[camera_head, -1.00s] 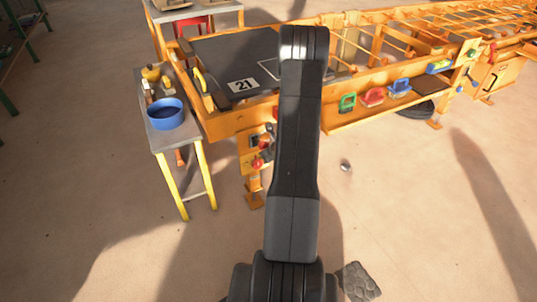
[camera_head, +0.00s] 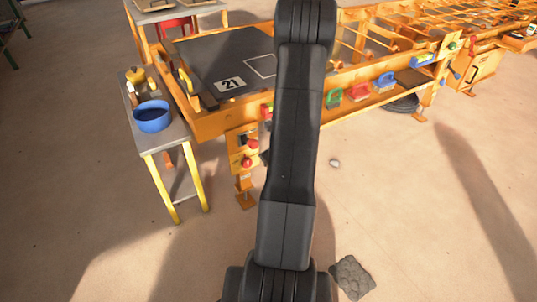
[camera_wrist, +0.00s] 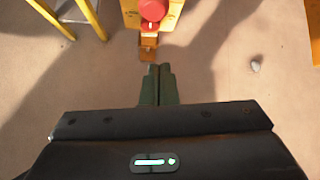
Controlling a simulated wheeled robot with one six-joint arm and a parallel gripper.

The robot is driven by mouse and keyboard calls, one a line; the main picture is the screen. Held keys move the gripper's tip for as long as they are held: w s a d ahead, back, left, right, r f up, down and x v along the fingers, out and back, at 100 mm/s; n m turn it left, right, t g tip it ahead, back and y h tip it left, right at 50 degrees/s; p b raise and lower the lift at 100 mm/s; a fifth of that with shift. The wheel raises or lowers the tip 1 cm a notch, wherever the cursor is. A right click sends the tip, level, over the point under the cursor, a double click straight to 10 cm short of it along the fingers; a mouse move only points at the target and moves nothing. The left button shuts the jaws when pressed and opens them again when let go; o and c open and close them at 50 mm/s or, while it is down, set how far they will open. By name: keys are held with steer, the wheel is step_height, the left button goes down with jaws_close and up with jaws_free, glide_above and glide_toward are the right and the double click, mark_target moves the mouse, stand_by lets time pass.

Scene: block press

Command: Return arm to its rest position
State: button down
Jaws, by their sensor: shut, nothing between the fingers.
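My gripper (camera_wrist: 158,85) shows in the wrist view with its two fingers together, shut and empty. It points down toward the bare floor, just short of an orange leg of the press frame. A red button (camera_wrist: 153,10) on that frame is at the top of the wrist view, beyond the fingertips. In the head view my arm rises through the middle of the picture and hides part of the press. The gripper itself is hidden there behind the arm.
The orange press table (camera_head: 215,122) carries a dark plate marked 21 (camera_head: 231,84). Colored handled tools (camera_head: 360,92) line its side shelf. A small side table (camera_head: 172,143) with a blue bowl (camera_head: 153,117) stands left.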

steer(key=shift+f, duration=0.1)
stand_by(0.3)
steer(key=w+a+f+t+y+b, duration=0.1)
steer(key=w+a+f+b, duration=0.1)
steer(key=f+b, duration=0.3)
steer(key=w+a+f+t+y+b, duration=0.1)
steer(key=w+a+f+t+b, duration=0.1)
steer(key=w+f+b, duration=0.2)
steer(key=shift+w+a+f+b, duration=0.3)
steer(key=shift+f+b, duration=0.9)
steer(key=shift+b, duration=0.25)
steer(key=shift+r, duration=0.15)
